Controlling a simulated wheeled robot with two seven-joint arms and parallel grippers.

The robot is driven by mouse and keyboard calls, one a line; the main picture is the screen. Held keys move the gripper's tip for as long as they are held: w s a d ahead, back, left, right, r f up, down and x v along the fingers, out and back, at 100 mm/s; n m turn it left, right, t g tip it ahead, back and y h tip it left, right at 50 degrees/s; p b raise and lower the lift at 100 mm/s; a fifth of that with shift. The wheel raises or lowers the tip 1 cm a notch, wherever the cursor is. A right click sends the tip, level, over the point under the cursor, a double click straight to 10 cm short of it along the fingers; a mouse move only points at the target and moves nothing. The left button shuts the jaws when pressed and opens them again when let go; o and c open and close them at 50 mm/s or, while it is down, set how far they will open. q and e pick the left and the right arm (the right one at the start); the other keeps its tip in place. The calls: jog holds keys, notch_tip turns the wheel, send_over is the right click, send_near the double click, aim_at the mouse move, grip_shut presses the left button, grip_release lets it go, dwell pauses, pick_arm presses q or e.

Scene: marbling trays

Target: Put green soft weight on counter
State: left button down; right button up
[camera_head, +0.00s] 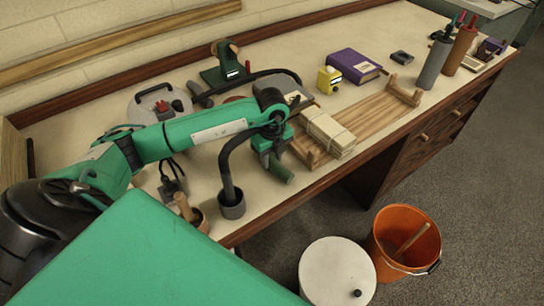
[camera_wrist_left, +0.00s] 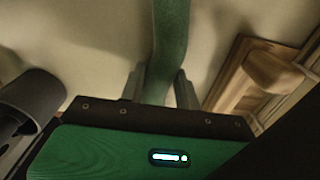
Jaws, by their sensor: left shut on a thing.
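The green soft weight (camera_head: 281,173) is a dark green, long, rounded piece, seen beneath my left gripper in the head view. In the left wrist view the weight (camera_wrist_left: 171,45) runs between the two fingers and out past the top edge. My left gripper (camera_head: 272,156) is shut on it, over the front part of the counter. The counter (camera_head: 262,207) is a pale top with a dark wooden edge. I cannot tell whether the weight touches it. The gripper also shows in the left wrist view (camera_wrist_left: 161,88). My right gripper is not in view.
A slatted wooden rack (camera_head: 375,118) with a tied pale bundle (camera_head: 328,130) lies right of the gripper. A dark cup (camera_head: 232,206) with a curved stem stands to its left. A purple book (camera_head: 353,65) and yellow object (camera_head: 329,80) lie behind. An orange bucket (camera_head: 400,235) stands on the floor.

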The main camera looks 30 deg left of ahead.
pick_arm(q)
jog(key=shift+f, duration=0.15)
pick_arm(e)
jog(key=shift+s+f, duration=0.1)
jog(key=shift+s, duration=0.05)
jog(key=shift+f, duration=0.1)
pick_arm(q)
jog(key=c, duration=1.4)
grip_release()
jog(key=shift+f, duration=0.15)
jog(key=o, duration=0.4)
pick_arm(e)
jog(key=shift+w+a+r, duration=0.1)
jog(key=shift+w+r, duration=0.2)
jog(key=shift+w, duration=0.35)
